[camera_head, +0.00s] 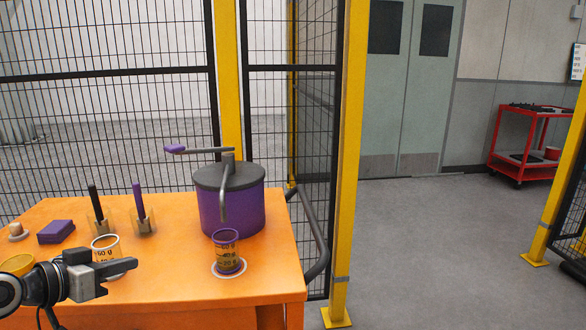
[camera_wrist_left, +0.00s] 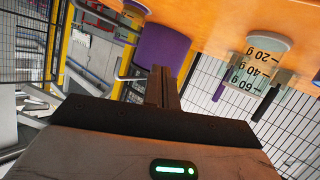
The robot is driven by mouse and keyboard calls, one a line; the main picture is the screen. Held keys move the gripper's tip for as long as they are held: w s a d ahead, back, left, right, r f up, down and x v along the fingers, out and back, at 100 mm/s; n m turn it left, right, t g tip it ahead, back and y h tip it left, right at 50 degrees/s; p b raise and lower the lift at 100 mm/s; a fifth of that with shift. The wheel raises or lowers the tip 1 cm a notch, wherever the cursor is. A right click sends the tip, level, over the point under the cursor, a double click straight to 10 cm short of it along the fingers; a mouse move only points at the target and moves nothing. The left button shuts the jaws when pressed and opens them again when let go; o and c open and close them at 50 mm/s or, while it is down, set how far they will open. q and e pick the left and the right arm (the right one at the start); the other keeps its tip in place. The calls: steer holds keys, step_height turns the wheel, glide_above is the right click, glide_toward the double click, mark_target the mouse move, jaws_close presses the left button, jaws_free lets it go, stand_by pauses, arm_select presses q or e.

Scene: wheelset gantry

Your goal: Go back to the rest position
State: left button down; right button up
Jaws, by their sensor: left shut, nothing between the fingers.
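My left gripper (camera_head: 128,266) is shut and empty. It is over the front left of the orange table (camera_head: 180,287), in front of a clear measuring cup (camera_head: 106,243) and partly covering it. In the left wrist view, its closed fingers (camera_wrist_left: 162,88) show with nothing between them. That view is tilted, with the marked cup (camera_wrist_left: 258,66) to the right and a purple body (camera_wrist_left: 161,47) beyond the fingers. My right gripper is not in view.
Black (camera_head: 97,210) and purple (camera_head: 140,209) handled tools stand upright behind. A purple box (camera_head: 56,231) and yellow bowl (camera_head: 17,265) are left. Mesh fence (camera_head: 110,110) stands behind.

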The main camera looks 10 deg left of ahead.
arm_select(q)
steer(key=s+d+f+g+y, duration=0.1)
steer(key=s+d+f, duration=0.15)
steer(key=f, duration=0.35)
steer(key=s+d+f+g, duration=0.1)
steer(key=s+d+f, duration=0.1)
steer(key=d+f, duration=0.3)
steer(key=s+d+f+p, duration=0.1)
steer(key=s+d+f, duration=0.3)
steer(key=s+d, duration=0.3)
steer(key=s+d+f+y, duration=0.1)
steer(key=s+d+f, duration=0.3)
steer(key=s+d, duration=0.4)
steer(key=shift+s+f+n+p, duration=0.4)
steer(key=shift+s, duration=0.15)
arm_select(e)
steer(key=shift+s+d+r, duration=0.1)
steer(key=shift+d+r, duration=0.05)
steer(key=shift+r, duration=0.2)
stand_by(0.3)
